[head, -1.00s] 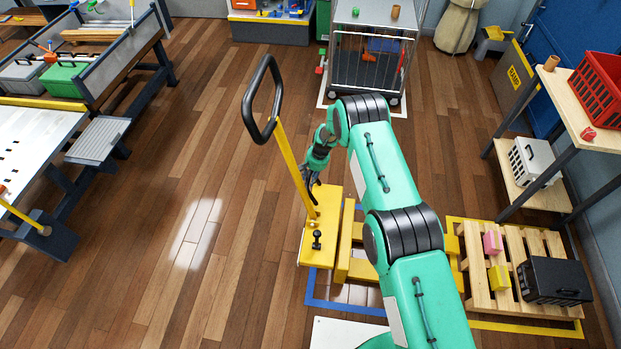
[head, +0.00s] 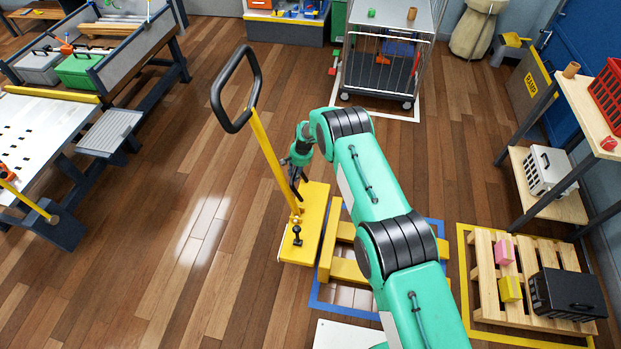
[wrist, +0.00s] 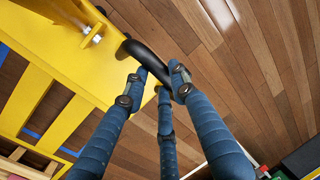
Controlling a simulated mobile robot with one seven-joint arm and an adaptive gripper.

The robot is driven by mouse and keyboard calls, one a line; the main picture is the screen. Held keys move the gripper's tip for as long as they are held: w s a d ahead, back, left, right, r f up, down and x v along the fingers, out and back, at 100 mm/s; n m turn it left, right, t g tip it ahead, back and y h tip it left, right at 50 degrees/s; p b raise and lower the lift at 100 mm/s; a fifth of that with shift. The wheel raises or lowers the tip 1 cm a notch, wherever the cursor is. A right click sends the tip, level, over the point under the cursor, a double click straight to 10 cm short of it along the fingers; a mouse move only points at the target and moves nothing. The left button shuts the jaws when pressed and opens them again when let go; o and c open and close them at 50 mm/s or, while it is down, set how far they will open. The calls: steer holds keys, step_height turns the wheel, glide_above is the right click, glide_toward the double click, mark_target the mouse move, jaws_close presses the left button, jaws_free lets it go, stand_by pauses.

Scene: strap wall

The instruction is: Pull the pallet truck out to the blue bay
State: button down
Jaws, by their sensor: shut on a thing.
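The yellow pallet truck (head: 314,222) stands on the wood floor, its tall bar and black loop handle (head: 222,100) leaning up to the left. Its forks lie across the blue-taped bay (head: 340,312); its body sits at the bay's left edge, partly outside the tape. My arm hides part of the forks and bay. My gripper (head: 297,188) is at the body's far side. In the wrist view, my gripper (wrist: 155,88) is shut on a curved black grip (wrist: 148,58) fixed to the truck's yellow body (wrist: 75,55).
A wooden pallet (head: 487,292) with a black case (head: 568,294) and small boxes lies in a yellow-taped bay (head: 462,262) at right. A wire cage cart (head: 385,72) stands behind. A shelf (head: 566,207) is at right, workbenches (head: 112,130) at left. Open floor lies left of the truck.

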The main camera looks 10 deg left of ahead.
steer(key=a, duration=0.7)
steer(key=shift+a, duration=0.4)
steer(key=shift+r, duration=0.1)
steer(key=c, duration=1.4)
jaws_free()
steer(key=shift+a, duration=0.1)
steer(key=v, duration=1.1)
steer(key=shift+d+r, duration=0.25)
steer(key=shift+r, duration=0.1)
